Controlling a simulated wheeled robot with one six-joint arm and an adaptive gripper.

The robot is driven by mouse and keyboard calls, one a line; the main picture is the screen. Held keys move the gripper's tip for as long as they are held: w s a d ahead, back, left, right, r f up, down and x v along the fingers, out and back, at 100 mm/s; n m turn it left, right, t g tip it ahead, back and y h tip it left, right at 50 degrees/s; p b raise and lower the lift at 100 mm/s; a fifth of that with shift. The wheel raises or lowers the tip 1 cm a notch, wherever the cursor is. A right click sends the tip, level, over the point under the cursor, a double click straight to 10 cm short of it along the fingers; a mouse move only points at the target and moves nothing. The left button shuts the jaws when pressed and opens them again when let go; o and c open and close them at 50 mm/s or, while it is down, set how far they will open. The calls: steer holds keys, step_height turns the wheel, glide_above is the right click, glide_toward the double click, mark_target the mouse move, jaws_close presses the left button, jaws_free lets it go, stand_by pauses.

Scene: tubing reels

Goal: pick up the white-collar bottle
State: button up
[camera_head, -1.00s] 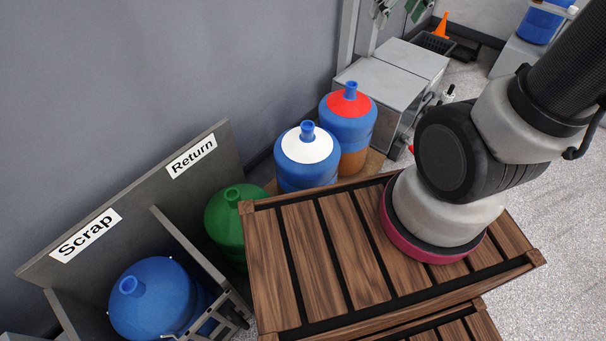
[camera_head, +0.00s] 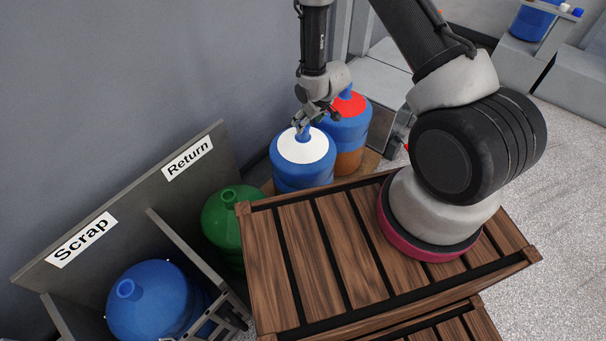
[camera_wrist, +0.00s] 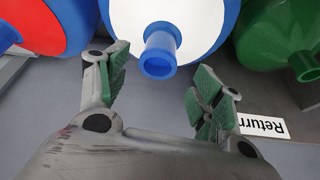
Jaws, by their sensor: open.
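The white-collar bottle (camera_head: 302,160) is a blue bottle with a white collar and a blue neck. It stands upright on a low wooden surface beside the red-collar bottle (camera_head: 346,132). My gripper (camera_head: 312,122) is at its neck in the head view. In the wrist view, the two green-padded fingers of my gripper (camera_wrist: 158,90) are apart and empty. The blue neck (camera_wrist: 158,52) of the white-collar bottle lies between and just beyond the fingertips there. I cannot tell whether the fingers touch it.
The green bottle (camera_head: 229,208) stands left of the white-collar bottle. A blue bottle (camera_head: 150,300) lies in the bay marked Scrap, beside the grey Return panel (camera_head: 187,158). A slatted wooden rack (camera_head: 345,265) fills the front. The grey wall (camera_head: 150,70) is close behind.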

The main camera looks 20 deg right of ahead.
steer(key=x, duration=0.7)
steer(key=shift+d+f, duration=0.1)
jaws_close()
